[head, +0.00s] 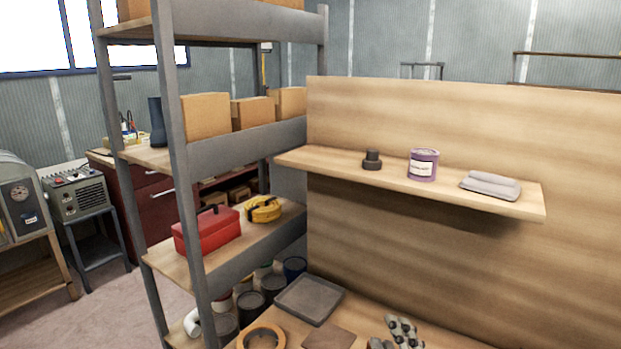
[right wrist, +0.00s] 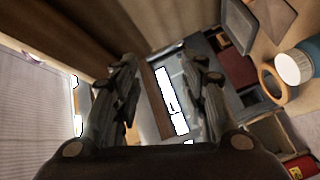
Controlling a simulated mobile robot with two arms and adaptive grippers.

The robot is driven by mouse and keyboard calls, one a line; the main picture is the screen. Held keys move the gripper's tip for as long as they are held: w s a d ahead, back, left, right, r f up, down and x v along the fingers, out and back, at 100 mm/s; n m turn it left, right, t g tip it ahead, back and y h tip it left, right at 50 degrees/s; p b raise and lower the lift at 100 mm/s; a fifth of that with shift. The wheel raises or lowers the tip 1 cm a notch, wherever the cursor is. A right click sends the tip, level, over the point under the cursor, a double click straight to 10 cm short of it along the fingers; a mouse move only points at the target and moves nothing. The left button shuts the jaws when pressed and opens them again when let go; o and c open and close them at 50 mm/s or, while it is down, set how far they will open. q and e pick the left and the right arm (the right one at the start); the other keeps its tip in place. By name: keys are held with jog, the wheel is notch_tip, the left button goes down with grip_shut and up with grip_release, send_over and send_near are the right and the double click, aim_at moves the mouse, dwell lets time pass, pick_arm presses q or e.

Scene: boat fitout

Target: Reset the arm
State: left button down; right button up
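My right gripper (head: 398,332) shows at the bottom edge of the head view, in front of the wooden panel and over the right end of the workbench. In the right wrist view its two dark fingers (right wrist: 160,68) stand apart, with nothing between them. The gripper is open and empty. Most of my right arm is hidden below the head view. My left gripper does not show in either view.
A wooden shelf (head: 460,191) on the panel holds a purple can (head: 423,165), a dark stepped part (head: 372,160) and folded grey cloth (head: 490,185). Below, a grey tray (head: 309,299) and a tape roll (head: 262,337) lie on the bench. A grey rack (head: 181,150) stands left.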

jog(key=s+d+f+m+g+h, duration=0.1)
jog(key=s+d+f+m+g, duration=0.3)
jog(key=f, duration=0.3)
jog(key=s+d+f+m+g+h, duration=0.1)
jog(key=s+f+m+g, duration=0.25)
jog(key=s+f, duration=0.4)
jog(key=s+f+m+g+y, duration=0.1)
jog(key=s+f+m+g, duration=0.55)
jog(key=s, duration=0.85)
notch_tip(320, 180, down, 29)
jog(key=s+n+g, duration=0.1)
jog(key=s+n, duration=0.1)
jog(key=s+d+f, duration=0.2)
jog(key=s+f, duration=0.5)
jog(key=s, duration=0.1)
jog(key=s+d+f+g, duration=0.1)
jog(key=s+f, duration=0.6)
jog(key=s, duration=0.1)
jog(key=shift+d+f+g, duration=0.3)
jog(key=shift+d, duration=0.05)
